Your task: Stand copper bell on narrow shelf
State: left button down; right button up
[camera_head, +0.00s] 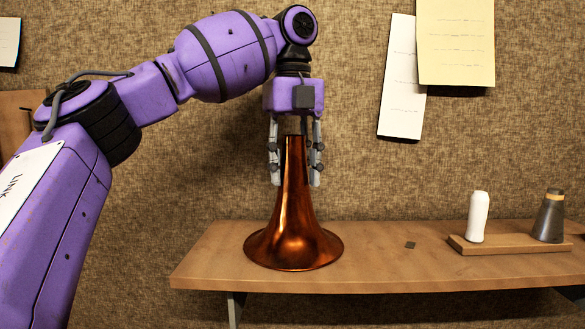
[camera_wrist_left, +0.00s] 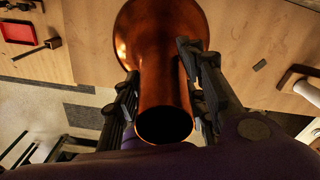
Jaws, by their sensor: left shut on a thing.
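The copper bell (camera_head: 292,235) is upright on the narrow shelf (camera_head: 375,270), flared end down, near the shelf's left end. Its rim appears to touch the shelf top. My left gripper (camera_head: 295,180) points down from above, its fingers on both sides of the bell's narrow neck, shut on it. In the left wrist view the bell (camera_wrist_left: 165,80) runs between the two fingers of the left gripper (camera_wrist_left: 165,90), with its dark open narrow end towards the camera. My right gripper is not in view.
On the shelf's right side, a wooden board (camera_head: 515,246) carries a white bottle-like object (camera_head: 478,217) and a grey conical object (camera_head: 549,216). A small dark chip (camera_head: 410,245) lies on the shelf between bell and board. Papers (camera_head: 455,45) hang on the wall behind.

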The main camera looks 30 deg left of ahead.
pick_arm(q)
jog(key=shift+s+d, duration=0.1)
jog(key=c, duration=1.1)
grip_release()
jog(key=shift+f, duration=0.1)
jog(key=shift+r, duration=6.15)
